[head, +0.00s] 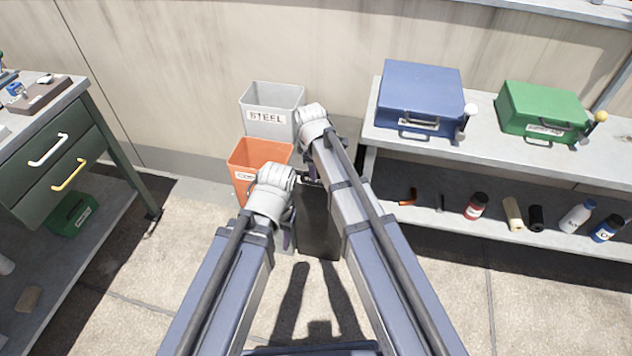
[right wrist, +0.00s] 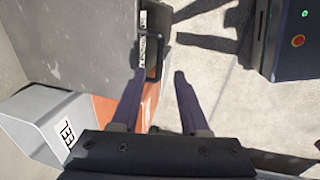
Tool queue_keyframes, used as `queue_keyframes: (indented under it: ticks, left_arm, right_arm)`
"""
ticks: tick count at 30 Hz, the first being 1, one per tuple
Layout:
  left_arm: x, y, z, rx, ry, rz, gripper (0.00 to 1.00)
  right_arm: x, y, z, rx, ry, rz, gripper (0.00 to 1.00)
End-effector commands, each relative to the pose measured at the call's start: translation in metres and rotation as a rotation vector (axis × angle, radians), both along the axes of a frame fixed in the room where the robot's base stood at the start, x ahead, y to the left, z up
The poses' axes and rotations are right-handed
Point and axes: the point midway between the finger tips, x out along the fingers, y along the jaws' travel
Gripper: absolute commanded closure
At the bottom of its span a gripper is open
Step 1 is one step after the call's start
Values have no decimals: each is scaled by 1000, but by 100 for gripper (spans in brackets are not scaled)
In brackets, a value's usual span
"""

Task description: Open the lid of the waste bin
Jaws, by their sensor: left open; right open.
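The waste bin (head: 318,225) is a dark grey box in the head view, standing between my two forearms and partly hidden by them. In the right wrist view its dark grey lid (right wrist: 70,45) looks shut, with a black handle (right wrist: 154,62) and a white label at its edge. My right gripper (right wrist: 160,80) is open, its fingertips close to the handle; I cannot tell whether they touch it. My left gripper (head: 288,228) is open at the left side of the bin, mostly hidden behind its wrist.
An orange bin (head: 262,153) and a grey STEEL bin (head: 272,97) stand left of and behind the waste bin. A bench (head: 480,140) with blue (head: 420,90) and green (head: 543,108) cases is on the right. A drawer cabinet (head: 55,165) is on the left. Floor in front is clear.

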Motion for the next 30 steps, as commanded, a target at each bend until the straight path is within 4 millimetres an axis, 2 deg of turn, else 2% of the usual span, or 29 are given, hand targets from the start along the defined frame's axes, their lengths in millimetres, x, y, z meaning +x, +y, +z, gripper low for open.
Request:
queue_keyframes:
  ticks: [15,19,28,30]
  left_arm:
    - [0,0,-64,0,0,0,50]
    - [0,0,-70,0,0,0,50]
    - [0,0,-69,0,0,0,50]
    - [0,0,-69,0,0,0,50]
  right_arm:
    - [11,-4,-64,0,0,-1,55]
    - [13,-4,-70,0,1,-1,55]
    - [13,-4,-69,0,1,-1,55]
    - [13,-4,-69,0,1,-1,63]
